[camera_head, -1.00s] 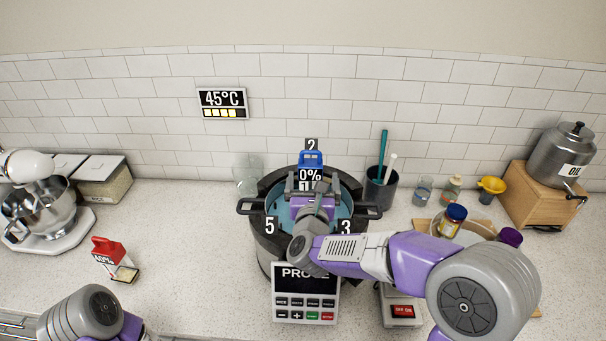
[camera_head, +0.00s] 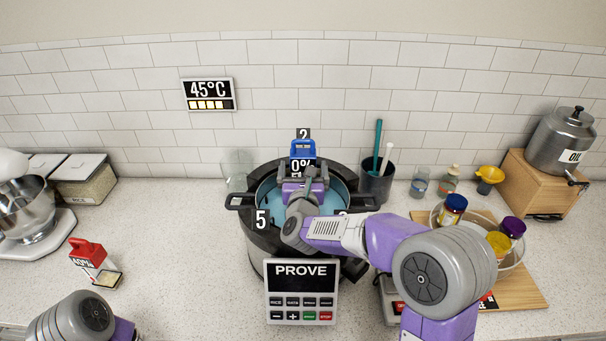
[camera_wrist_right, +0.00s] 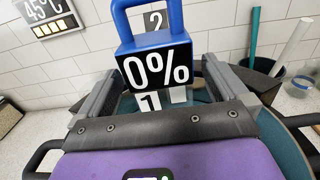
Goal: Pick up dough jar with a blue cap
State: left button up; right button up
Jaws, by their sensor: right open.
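A blue cap with a loop handle and a black "0%" label (camera_head: 302,150) stands at the far part of a dark round pot with blue inside (camera_head: 344,193). In the right wrist view the blue cap (camera_wrist_right: 154,42) is large and close; any jar body below it is hidden. My right gripper (camera_head: 303,172) is open, reaching over the pot. Its fingers (camera_wrist_right: 160,92) appear on either side of the label, with gaps; I cannot tell how deep they reach. A small jar with a blue cap (camera_head: 453,208) also stands in a glass bowl at the right. My left gripper is out of view.
The bowl (camera_head: 512,264) also holds jars with purple and yellow caps, on a wooden board (camera_head: 527,292). A "PROVE" panel (camera_head: 301,290) fronts the pot. A dark cup with utensils (camera_head: 378,185) stands right of it.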

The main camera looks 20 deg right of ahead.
jog(key=shift+x, duration=1.2)
jog(key=c, duration=1.1)
jog(key=shift+r, duration=0.1)
jog(key=shift+c, duration=1)
